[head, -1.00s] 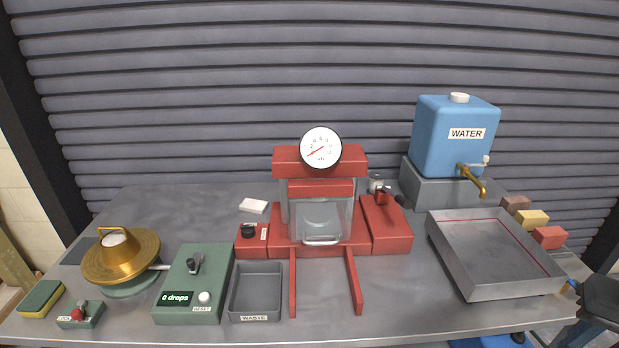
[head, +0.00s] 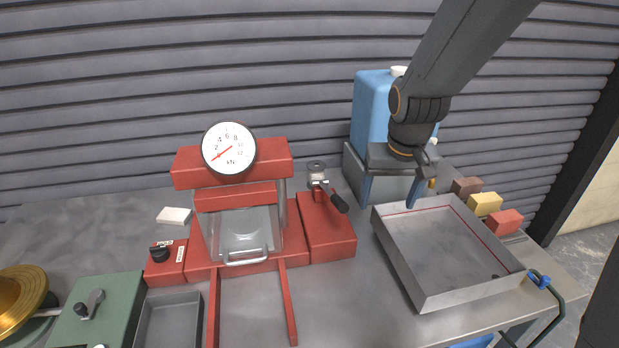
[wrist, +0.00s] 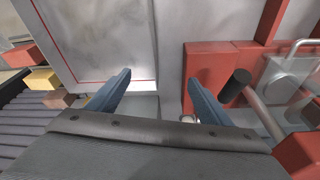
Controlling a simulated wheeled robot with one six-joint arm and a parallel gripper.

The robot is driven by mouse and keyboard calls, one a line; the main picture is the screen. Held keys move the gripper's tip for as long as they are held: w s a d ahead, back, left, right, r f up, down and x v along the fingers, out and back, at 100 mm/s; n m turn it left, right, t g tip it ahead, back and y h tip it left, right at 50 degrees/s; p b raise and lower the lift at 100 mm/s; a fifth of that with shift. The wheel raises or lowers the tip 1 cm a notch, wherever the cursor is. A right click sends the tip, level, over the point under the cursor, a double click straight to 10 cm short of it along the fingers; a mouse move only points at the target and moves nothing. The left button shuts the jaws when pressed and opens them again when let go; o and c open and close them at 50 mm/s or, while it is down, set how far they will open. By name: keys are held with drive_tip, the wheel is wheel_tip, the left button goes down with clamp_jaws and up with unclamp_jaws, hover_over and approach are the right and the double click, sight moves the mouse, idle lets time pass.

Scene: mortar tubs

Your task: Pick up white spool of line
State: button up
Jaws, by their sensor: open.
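I cannot make out a white spool of line for certain. A small pale cylinder with a grey top (head: 317,169) stands behind the red pump block (head: 327,226) in the head view; I cannot tell whether it is the spool. My gripper (head: 388,204) is open and empty, pointing down above the back left edge of the metal tray (head: 440,262), in front of the blue water tank. In the wrist view its two blue fingers (wrist: 158,80) are apart with nothing between them.
The red press (head: 240,220) with its dial stands left of centre. A black-handled lever (head: 338,202) sticks up from the pump block. The blue water tank (head: 370,105) is behind my arm. Coloured blocks (head: 485,204) sit right of the tray. A white block (head: 174,215) lies left.

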drive_tip(key=t+b, duration=0.1)
drive_tip(key=b, duration=0.3)
approach(316, 166)
drive_tip(key=s+d+f, duration=0.2)
drive_tip(key=s+d, duration=0.5)
drive_tip(key=s, duration=0.2)
drive_tip(key=shift+m+t, duration=0.3)
drive_tip(key=shift+m, duration=0.1)
drive_tip(key=w+a+f+b, duration=0.1)
drive_tip(key=w+a, duration=0.1)
drive_tip(key=w, duration=0.1)
drive_tip(key=w+a+f+b, duration=0.1)
drive_tip(key=w+a+f, duration=0.1)
drive_tip(key=w, duration=0.2)
drive_tip(key=w+a+f+b, duration=0.1)
drive_tip(key=w+a, duration=0.1)
drive_tip(key=w, duration=0.1)
drive_tip(key=shift+w+a+f+b, duration=0.25)
drive_tip(key=shift+w+a+b, duration=0.05)
drive_tip(key=shift+w+a, duration=0.1)
drive_tip(key=shift+w+f, duration=0.2)
drive_tip(key=shift+f, duration=0.05)
drive_tip(key=shift+w+p+x, duration=0.1)
drive_tip(key=shift+p+x, duration=0.6)
drive_tip(key=shift+x, duration=1.05)
drive_tip(key=shift+w+p+x, duration=0.15)
drive_tip(key=shift+p+x, duration=0.5)
drive_tip(key=shift+x, duration=1.05)
drive_tip(key=shift+d, duration=0.15)
drive_tip(key=shift+c, duration=0.3)
